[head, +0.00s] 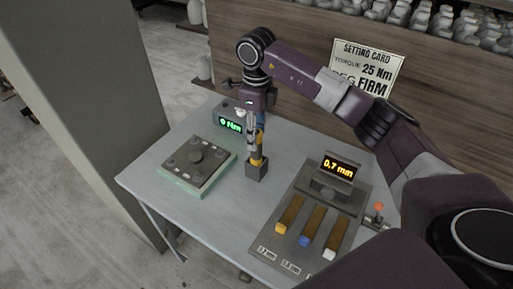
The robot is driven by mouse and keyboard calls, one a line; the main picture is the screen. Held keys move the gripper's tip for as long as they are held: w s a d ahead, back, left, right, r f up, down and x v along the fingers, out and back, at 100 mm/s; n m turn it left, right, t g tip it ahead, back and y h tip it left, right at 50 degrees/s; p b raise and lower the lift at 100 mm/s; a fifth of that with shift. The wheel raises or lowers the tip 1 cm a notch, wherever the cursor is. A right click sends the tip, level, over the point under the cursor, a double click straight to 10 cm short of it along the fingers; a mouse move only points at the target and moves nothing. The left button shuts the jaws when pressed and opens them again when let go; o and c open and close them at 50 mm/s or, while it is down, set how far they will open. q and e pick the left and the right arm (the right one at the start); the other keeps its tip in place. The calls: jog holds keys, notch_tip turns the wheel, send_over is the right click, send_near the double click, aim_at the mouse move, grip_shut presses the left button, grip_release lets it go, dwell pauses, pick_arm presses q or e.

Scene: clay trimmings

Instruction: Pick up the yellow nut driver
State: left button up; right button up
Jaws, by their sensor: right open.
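A tool with a yellow part (258,162) stands upright in a small dark block (256,174) near the middle of the table; it looks like the yellow nut driver. My right gripper (256,150) points straight down over it, with its open fingers at the tool's upper part. The fingers hide much of the tool, and I cannot tell whether they touch it. A bit of blue shows beside the fingers. My left gripper is not in view.
On the grey table (215,215), a green-edged plate fixture (190,178) is at left, by a "0 Nm" display (230,124). A setting card (362,68) stands behind.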

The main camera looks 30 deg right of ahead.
notch_tip(320, 180, down, 2)
jog(key=shift+w+f, duration=0.1)
jog(key=shift+w, duration=0.05)
grip_shut()
dwell(0.3)
